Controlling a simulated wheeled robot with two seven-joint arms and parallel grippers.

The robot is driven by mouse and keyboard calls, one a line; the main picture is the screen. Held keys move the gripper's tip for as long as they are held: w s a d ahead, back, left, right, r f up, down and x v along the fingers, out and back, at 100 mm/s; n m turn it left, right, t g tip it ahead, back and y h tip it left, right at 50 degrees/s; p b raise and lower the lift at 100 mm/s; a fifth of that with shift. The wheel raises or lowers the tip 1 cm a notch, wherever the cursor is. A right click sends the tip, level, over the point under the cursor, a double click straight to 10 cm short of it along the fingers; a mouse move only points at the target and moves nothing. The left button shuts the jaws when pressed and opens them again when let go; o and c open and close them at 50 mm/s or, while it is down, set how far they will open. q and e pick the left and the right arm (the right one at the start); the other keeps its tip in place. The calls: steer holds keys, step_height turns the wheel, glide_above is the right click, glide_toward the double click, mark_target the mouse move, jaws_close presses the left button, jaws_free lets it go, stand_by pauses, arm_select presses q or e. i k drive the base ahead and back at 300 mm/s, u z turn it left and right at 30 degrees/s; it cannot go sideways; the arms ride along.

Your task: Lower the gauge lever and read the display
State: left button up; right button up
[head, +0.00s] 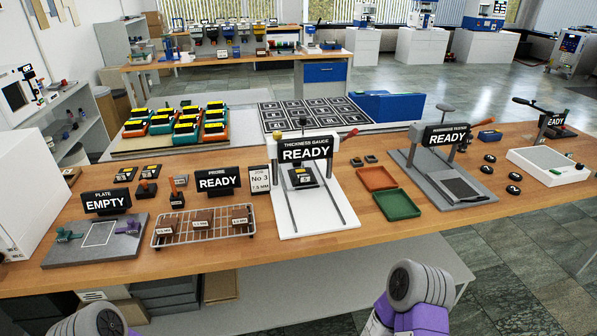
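The thickness gauge (287,225) is a white stand in the middle of the table. Its black display (305,149) reads READY under the words THICKNESS GAUGE. A lever with a red knob (351,133) sticks out to the upper right of the display. A dark block with a pale label (305,177) sits in the gauge below the display. Parts of my two arms show at the bottom edge, one at the lower left and one right of centre. Neither gripper is in view.
Left of the gauge are a No 3 card (260,180), a PROBE sign (217,181) and a wire rack (203,237) with brown blocks. Right of it lie a red tray (376,178) and a green tray (398,204). A hardness tester (446,137) stands further right.

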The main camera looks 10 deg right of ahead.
mark_target(356, 131)
steer(key=u, duration=2.05)
steer(key=k, duration=1.55)
steer(key=z, duration=2.05)
steer(key=i, duration=0.5)
steer(key=u, duration=0.05)
